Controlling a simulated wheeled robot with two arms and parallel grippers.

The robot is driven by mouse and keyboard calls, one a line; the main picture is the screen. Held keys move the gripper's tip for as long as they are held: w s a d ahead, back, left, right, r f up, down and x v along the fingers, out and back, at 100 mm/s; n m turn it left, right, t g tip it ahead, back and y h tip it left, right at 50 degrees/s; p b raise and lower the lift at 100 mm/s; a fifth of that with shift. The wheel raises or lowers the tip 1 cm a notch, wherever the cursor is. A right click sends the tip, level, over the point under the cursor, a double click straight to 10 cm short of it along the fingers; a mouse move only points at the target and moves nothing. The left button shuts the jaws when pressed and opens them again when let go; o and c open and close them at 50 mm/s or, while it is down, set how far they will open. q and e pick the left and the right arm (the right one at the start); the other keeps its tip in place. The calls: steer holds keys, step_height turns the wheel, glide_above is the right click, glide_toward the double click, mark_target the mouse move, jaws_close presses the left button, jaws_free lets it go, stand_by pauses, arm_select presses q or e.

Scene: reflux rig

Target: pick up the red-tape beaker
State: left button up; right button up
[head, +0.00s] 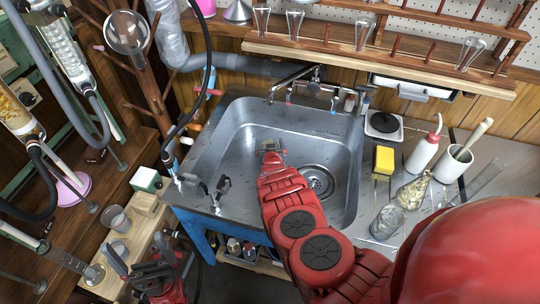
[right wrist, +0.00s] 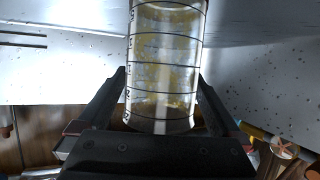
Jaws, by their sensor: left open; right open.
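A clear glass vessel with black ring lines and yellowish stains (right wrist: 165,60) stands between the fingers of my right gripper (right wrist: 162,80) in the right wrist view. The fingers are open on either side of it; I cannot tell whether they touch it. In the head view my right gripper (head: 270,145) is over the sink basin. I see no red tape on the vessel, so I cannot tell if it is the red-tape beaker. My left gripper (head: 140,258) is open and empty at lower left, near small beakers (head: 116,219) on a wooden block.
The steel sink (head: 225,135) has a tap (head: 290,80) behind it and a drain (head: 318,182) in it. A yellow sponge (head: 384,160), wash bottle (head: 424,152), white mug (head: 452,163) and glass flask (head: 387,222) crowd the right counter. A hose hangs left of the sink.

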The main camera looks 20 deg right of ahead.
steer(key=shift+c, duration=0.2)
jaws_close()
steer(key=shift+r, duration=0.15)
